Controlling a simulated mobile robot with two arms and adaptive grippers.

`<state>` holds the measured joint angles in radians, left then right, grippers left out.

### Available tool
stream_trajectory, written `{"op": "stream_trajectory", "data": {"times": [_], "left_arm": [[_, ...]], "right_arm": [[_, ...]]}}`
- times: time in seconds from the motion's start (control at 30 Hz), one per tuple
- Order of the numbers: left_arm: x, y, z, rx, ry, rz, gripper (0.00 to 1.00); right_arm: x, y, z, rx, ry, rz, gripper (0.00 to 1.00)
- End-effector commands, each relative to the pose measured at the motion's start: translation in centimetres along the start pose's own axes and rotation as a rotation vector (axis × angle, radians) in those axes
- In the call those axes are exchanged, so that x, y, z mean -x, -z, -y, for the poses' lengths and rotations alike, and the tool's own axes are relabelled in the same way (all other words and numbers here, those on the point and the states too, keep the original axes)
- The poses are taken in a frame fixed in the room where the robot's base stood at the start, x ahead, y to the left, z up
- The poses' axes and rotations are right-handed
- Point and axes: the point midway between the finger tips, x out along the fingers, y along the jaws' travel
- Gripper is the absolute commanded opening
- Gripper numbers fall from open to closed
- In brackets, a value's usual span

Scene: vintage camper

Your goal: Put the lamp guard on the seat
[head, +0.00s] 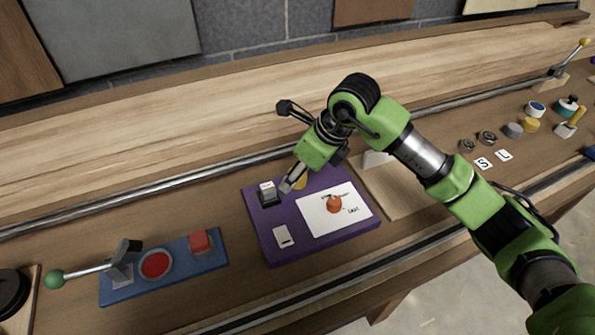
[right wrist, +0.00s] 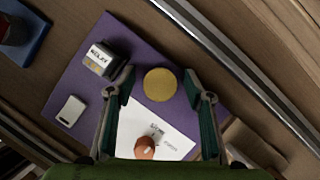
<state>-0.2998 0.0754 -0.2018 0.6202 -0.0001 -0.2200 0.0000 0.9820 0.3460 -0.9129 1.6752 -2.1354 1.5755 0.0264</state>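I cannot tell for sure which thing is the lamp guard or which is the seat. Two small dark rings, one (head: 467,146) and another (head: 487,138), lie on the bench at right, near cards marked S and L. A purple board (head: 277,239) carries a yellow disc (right wrist: 160,84), a dark block with a white label (right wrist: 100,57), a white sheet (right wrist: 170,138) and a round orange thing (right wrist: 145,147). My right gripper (right wrist: 159,92) is open and empty above the board, the disc showing between its fingers. It also shows in the head view (head: 290,185). My left gripper is out of view.
A blue board (head: 165,283) with a green-knobbed lever (head: 90,272) and red button stands at left. A pale wooden board (head: 390,190) adjoins the purple one. Small knobs and a yellow-handled tool (head: 570,122) stand at far right. Metal rails run along the bench.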

Motion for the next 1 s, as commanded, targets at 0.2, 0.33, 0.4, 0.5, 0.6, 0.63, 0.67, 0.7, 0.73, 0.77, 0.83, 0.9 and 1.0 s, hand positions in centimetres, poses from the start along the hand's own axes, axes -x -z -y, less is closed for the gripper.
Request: {"op": "stream_trajectory", "data": {"times": [0.2, 0.33, 0.4, 0.5, 0.6, 0.63, 0.67, 0.7, 0.73, 0.77, 0.83, 0.9, 1.0], "left_arm": [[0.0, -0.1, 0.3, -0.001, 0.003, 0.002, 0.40], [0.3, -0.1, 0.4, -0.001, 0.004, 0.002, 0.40], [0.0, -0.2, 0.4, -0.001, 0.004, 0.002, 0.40], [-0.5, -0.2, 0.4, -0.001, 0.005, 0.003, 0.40], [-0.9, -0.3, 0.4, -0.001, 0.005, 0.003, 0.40], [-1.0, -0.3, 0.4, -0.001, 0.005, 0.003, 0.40], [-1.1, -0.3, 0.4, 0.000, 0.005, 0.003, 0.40], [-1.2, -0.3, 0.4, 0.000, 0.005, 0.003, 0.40], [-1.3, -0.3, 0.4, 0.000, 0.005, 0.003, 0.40], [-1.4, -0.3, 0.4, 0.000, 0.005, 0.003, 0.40], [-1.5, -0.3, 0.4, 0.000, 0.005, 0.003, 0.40], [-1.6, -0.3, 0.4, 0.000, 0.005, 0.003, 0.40], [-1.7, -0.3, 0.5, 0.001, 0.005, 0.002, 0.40]], "right_arm": [[0.1, 0.0, 0.0, 0.000, 0.000, 0.000, 0.47], [0.5, -0.2, 0.0, 0.000, 0.001, 0.001, 0.47], [1.3, -0.1, 0.1, 0.001, 0.001, 0.003, 0.47], [3.3, -0.1, 0.1, 0.003, 0.004, 0.004, 0.47], [5.5, -0.1, 0.1, 0.002, 0.005, 0.004, 0.47], [6.2, -0.1, 0.1, 0.003, 0.005, 0.003, 0.47], [6.8, -0.1, 0.1, 0.002, 0.005, 0.003, 0.47], [7.7, -0.1, 0.1, 0.001, 0.005, 0.003, 0.47], [8.3, -0.1, 0.1, 0.001, 0.004, 0.003, 0.47], [8.9, -0.1, 0.1, 0.002, 0.004, 0.003, 0.47], [10.0, -0.1, 0.1, 0.001, 0.002, 0.002, 0.47], [11.0, -0.1, 0.1, -0.001, 0.003, 0.002, 0.47], [11.8, -0.1, 0.1, 0.000, 0.002, 0.001, 0.47]]}}
